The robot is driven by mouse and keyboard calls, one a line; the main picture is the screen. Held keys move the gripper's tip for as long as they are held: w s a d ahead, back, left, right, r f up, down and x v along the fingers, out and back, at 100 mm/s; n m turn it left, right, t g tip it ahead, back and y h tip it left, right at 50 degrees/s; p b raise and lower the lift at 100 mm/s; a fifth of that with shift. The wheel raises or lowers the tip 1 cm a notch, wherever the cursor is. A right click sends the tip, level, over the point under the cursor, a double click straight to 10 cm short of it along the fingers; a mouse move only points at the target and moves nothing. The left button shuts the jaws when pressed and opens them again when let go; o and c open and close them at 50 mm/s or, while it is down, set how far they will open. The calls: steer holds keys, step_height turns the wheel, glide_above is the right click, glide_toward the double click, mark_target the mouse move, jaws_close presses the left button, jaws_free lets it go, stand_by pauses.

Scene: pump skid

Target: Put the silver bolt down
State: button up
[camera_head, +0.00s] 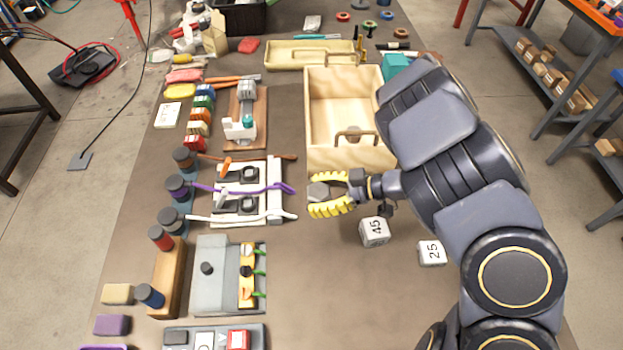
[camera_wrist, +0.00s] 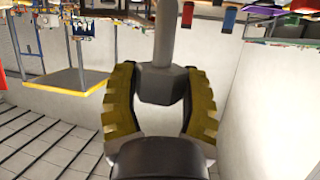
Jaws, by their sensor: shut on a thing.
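The silver bolt (camera_head: 319,191) is between the yellow ridged fingers of my gripper (camera_head: 313,193), near the middle of the bench in the head view. In the wrist view, the fingers close around the bolt's dark grey hex head (camera_wrist: 163,85), and its shank (camera_wrist: 173,35) extends toward the top of the picture. My gripper is just in front of the near wall of a pale wooden box (camera_head: 350,158). Whether the bolt touches the bench surface is hidden from these angles.
Left of my gripper is a white panel (camera_head: 275,190) with purple and white cables. Two numbered white blocks, 45 (camera_head: 374,232) and 25 (camera_head: 432,253), lie to the right, near my arm. Bare bench (camera_head: 325,285) lies in front. A cream tray (camera_head: 310,54) is behind the box.

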steer(key=shift+s+d+r, duration=0.15)
steer(key=shift+s+r, duration=0.2)
steer(key=shift+s, duration=0.3)
steer(key=w+d+r+m+t+h, duration=0.1)
steer(key=w+d+r+m+t, duration=0.1)
steer(key=w, duration=0.5)
steer(key=w+d+r+m+t+h, duration=0.2)
steer(key=w+r+m+t, duration=0.2)
steer(key=w, duration=0.3)
steer(key=shift+w+d+r+t+h, duration=0.25)
steer(key=shift+d+r+t+h, duration=0.05)
steer(key=shift+d+r+t, duration=0.1)
steer(key=w+d+r+m+t+h, duration=0.2)
steer(key=w+d+r+m+h, duration=0.1)
steer(key=r+m, duration=0.1)
steer(key=w+d+r+m+t+h, duration=0.2)
steer(key=w+d+r+m+h, duration=0.1)
steer(key=w+h, duration=0.1)
steer(key=shift+w+d+r+m, duration=0.25)
steer(key=shift+d+r+m, duration=0.15)
steer(key=m+g+h, duration=0.2)
steer(key=m+h, duration=0.7)
steer(key=h, duration=0.1)
glide_above(351, 118)
step_height(351, 118, down, 21)
steer(key=shift+f, duration=2.55)
